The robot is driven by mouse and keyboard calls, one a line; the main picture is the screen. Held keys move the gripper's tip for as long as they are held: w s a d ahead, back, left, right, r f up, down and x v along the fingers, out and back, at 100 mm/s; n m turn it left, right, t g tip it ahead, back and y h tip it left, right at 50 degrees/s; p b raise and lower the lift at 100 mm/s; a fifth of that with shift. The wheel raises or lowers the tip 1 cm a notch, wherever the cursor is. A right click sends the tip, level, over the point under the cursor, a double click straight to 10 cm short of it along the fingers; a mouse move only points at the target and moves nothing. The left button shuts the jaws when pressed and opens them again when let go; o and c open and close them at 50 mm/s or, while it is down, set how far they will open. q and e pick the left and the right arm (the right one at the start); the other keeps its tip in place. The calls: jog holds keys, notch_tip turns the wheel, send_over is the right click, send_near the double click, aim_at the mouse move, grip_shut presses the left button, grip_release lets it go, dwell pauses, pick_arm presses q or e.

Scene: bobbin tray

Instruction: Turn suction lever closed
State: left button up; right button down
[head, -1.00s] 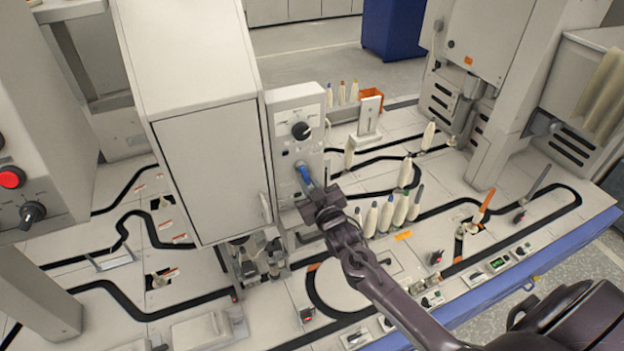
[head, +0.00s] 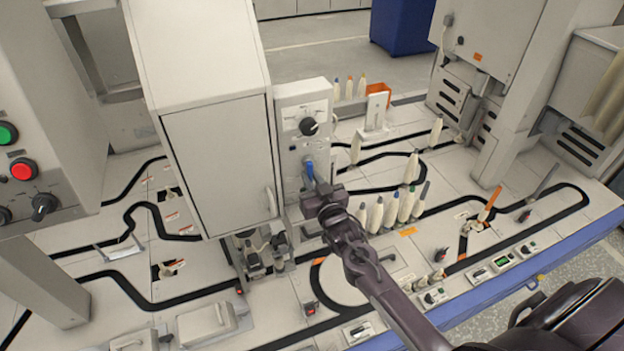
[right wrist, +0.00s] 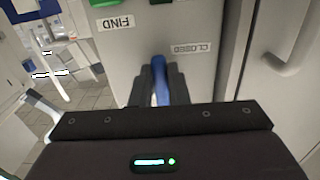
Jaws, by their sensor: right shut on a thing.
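The suction lever (head: 309,171) is a small blue handle low on the front of a pale upright panel, below a black knob. My right gripper (head: 316,185) is at the lever, its arm reaching up from the lower right. In the right wrist view, the blue lever (right wrist: 160,72) stands between the two dark fingers (right wrist: 159,88), which are shut on it. The fingers hide the lever's lower part. My left gripper is not in view.
A tall pale cabinet (head: 220,165) with a door handle stands directly left of the panel (head: 291,150). Several bobbins (head: 391,209) stand on the table right of my gripper. Black tracks and small switches cover the tabletop. An orange-backed holder (head: 376,108) stands behind.

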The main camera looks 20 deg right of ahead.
jog(key=c, duration=1.4)
grip_release()
jog(key=s, duration=0.7)
jog(key=shift+s+a+b, duration=0.3)
jog(key=shift+s, duration=0.1)
